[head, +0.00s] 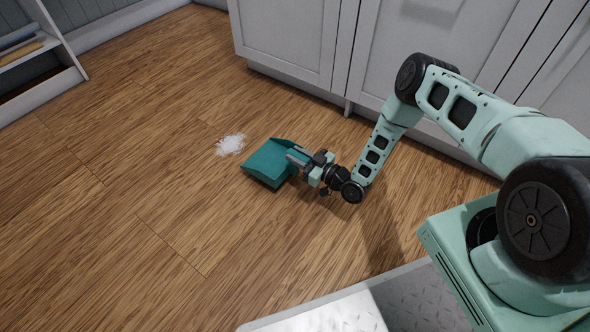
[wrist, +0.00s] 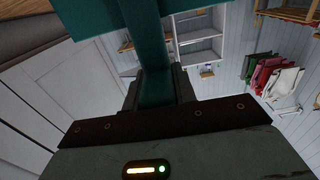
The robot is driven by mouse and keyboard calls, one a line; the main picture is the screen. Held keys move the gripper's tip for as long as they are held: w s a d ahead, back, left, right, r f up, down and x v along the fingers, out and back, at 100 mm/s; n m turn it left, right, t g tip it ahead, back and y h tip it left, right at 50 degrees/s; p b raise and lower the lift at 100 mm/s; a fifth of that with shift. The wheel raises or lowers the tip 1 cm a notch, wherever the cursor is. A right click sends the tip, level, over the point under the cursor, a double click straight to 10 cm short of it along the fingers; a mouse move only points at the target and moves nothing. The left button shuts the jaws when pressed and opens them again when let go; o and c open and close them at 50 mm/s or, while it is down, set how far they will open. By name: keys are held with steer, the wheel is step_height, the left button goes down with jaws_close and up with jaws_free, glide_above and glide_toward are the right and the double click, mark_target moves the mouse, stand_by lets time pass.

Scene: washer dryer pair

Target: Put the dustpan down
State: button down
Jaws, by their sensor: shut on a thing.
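The teal dustpan (head: 266,164) is low at the wood floor in the head view, its wide pan pointing left. I cannot tell whether it touches the floor. My gripper (head: 300,157) is shut on its handle. In the wrist view the dustpan's teal handle (wrist: 156,88) runs up between the two fingers of my gripper (wrist: 158,92), and part of the pan shows at the top. The far end of the handle is hidden by my gripper.
A small pile of white debris (head: 230,144) lies on the floor just left of the dustpan. White cabinets (head: 292,38) stand behind. A white shelf (head: 38,55) is at the far left. The wood floor (head: 120,200) is clear on the left. Hanging clothes (wrist: 272,78) show in the wrist view.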

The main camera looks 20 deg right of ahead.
mark_target(297, 174)
step_height(297, 174, down, 4)
steer(key=shift+f+b, duration=0.1)
steer(key=shift+b, duration=1.1)
steer(key=c, duration=1.1)
jaws_free()
steer(key=p+v, duration=0.6)
steer(key=v, duration=0.6)
